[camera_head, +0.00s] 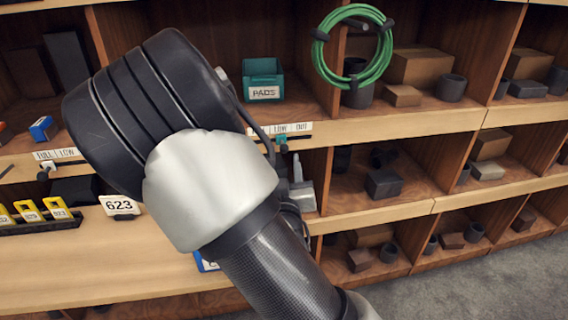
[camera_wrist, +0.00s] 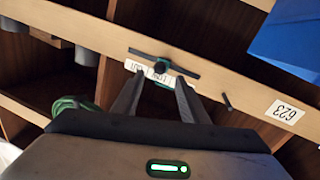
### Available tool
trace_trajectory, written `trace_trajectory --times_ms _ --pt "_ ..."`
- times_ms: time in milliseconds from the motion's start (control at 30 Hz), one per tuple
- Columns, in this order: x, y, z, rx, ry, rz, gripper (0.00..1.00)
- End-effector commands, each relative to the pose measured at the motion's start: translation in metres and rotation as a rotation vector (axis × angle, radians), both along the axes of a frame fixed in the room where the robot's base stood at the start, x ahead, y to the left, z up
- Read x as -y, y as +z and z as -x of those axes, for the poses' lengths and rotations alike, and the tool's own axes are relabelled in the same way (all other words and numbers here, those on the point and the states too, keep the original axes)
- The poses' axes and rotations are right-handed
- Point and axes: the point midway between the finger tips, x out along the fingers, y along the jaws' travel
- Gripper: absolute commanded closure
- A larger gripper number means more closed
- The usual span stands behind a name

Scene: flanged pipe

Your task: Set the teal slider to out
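The teal slider (camera_head: 282,139) is on the shelf edge under a white label strip (camera_head: 293,128), whose readable words are LOW and OUT. It appears below LOW, with OUT to its right. In the wrist view, which looks tilted and upside down, the teal slider (camera_wrist: 165,83) shows beside LOW, with OUT to the left. My gripper (camera_wrist: 160,84) is open, with one finger on each side of the slider. I cannot tell whether either finger touches it. In the head view my arm hides most of the gripper.
A second slider with a dark knob (camera_head: 44,174) is on the left. A teal PADS bin (camera_head: 263,80) stands above the strip, and a green hose coil (camera_head: 322,50) hangs to the right. A 623 card (camera_head: 120,206) and yellow-tagged holder (camera_head: 40,222) are at left.

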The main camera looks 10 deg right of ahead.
Motion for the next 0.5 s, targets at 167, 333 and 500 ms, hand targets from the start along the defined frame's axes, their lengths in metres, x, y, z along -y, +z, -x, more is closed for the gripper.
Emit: trace_trajectory --times_ms 167,333,500 --pt "0.002 -0.008 -0.015 0.006 0.002 -0.006 0.6" --pt "0.009 0.0 -0.036 0.001 -0.001 0.002 0.6" --pt "0.014 0.0 -0.063 -0.001 0.0 0.003 0.6"
